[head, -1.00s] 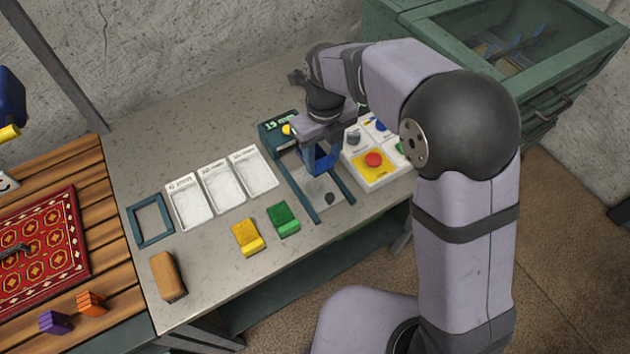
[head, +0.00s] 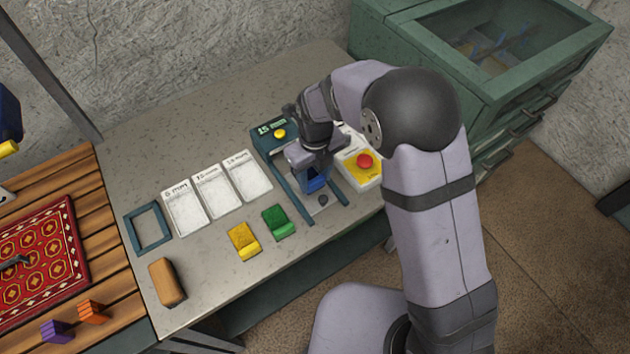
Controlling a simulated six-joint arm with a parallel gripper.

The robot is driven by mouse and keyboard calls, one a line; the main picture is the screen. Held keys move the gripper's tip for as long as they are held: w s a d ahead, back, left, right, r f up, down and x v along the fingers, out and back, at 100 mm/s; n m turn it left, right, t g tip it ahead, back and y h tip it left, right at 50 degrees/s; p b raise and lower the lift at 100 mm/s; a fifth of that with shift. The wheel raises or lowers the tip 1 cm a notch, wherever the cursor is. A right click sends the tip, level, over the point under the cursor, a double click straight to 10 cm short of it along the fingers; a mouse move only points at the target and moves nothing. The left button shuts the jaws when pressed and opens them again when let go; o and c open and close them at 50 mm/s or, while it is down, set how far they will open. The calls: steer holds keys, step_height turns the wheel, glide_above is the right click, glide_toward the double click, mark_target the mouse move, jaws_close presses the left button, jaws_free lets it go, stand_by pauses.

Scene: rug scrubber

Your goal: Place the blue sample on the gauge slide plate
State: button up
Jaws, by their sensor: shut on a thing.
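My gripper (head: 314,179) points down over the gauge and is shut on the blue sample (head: 317,184). Only part of the blue sample shows between the fingers. The gauge slide plate (head: 322,209) is a pale plate with a dark round knob, between two blue-grey rails. The sample is at or just above the plate; I cannot tell whether they touch. The gauge body (head: 264,143) stands behind the plate, with a green "15 mm" readout and a yellow button. The gripper hides part of the gauge.
A yellow sample (head: 243,241) and a green sample (head: 278,222) lie left of the gauge. Three white labelled trays (head: 213,192), a blue frame (head: 147,228) and a brown block (head: 166,282) are further left. A button panel (head: 362,173) stands close on the right, partly hidden by my arm.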

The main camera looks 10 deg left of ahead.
steer(key=shift+f+p, duration=0.35)
steer(key=shift+f, duration=1.15)
steer(key=shift+f, duration=0.15)
steer(key=o, duration=1.1)
step_height(320, 180, up, 12)
steer(key=b, duration=0.4)
steer(key=shift+r, duration=0.2)
